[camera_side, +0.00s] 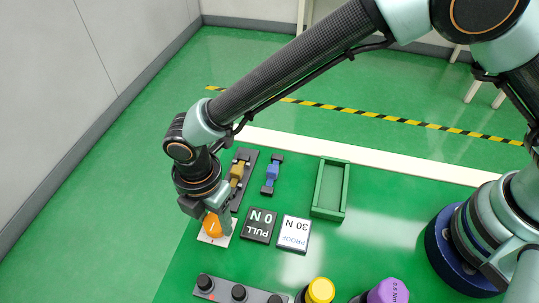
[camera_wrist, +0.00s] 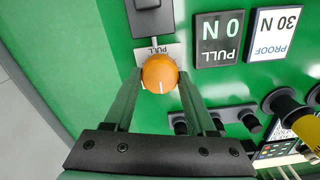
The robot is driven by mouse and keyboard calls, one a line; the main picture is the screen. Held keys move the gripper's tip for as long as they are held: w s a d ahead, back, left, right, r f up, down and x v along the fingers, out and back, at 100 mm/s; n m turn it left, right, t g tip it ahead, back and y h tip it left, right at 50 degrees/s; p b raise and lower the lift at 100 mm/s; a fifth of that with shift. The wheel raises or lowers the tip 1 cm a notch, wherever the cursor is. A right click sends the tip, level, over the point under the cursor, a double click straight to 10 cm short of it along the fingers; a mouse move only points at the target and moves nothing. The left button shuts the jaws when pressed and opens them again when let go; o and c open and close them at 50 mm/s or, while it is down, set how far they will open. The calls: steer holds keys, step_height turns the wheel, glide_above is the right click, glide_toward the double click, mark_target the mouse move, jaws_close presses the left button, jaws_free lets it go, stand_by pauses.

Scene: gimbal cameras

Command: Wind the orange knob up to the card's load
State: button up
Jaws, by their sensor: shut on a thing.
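The orange knob (camera_side: 211,226) sits on a small white plate at the left of the green table. In the wrist view the knob (camera_wrist: 160,73) lies between the two fingertips, with a white mark on its near face and the word PULL on the plate behind it. My gripper (camera_wrist: 160,80) is shut on the knob, one finger on each side. In the side view my gripper (camera_side: 215,212) partly hides it. The white card (camera_side: 294,233) reads PROOF 30 N, upside down. The black display (camera_side: 259,225) beside it reads PULL 0 N.
A brown-gold piece (camera_side: 237,172) sits in a dark fixture behind the knob, with a blue piece (camera_side: 272,174) to its right. A green tray (camera_side: 347,190) stands farther right. A grey strip with black knobs (camera_side: 239,292), a yellow-topped thing (camera_side: 320,291) and a purple-topped one (camera_side: 391,291) are in front.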

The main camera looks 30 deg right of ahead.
steer(key=m, duration=1.9)
steer(key=shift+w+m, duration=0.1)
steer(key=shift+m, duration=0.3)
steer(key=m, duration=0.6)
steer(key=shift+d+m, duration=0.1)
steer(key=shift+m, duration=0.2)
steer(key=o, duration=1.4)
